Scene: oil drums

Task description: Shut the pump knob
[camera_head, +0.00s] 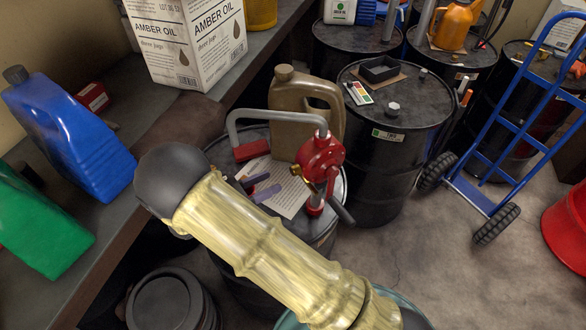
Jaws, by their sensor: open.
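A red hand pump (321,157) stands on a black drum (325,218) in the middle of the view. A small brass-coloured knob (296,173) shows on the pump's left side. A dark crank grip (342,212) slopes down at its lower right. A grey pipe bends left from the pump to a red nozzle (250,150). My gripper (258,186) shows as two purple-tipped fingers emerging from behind my yellow-sleeved arm, apart and empty. They are left of the knob, over the drum top, and appear not to touch it. The rest of my gripper is hidden.
A tan jug (304,112) and a paper sheet (285,198) are on the pump's drum. Another black drum (392,152) stands right behind. A blue hand truck (515,145) is at right. A workbench (62,300) with jugs and an oil box (188,40) runs along the left.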

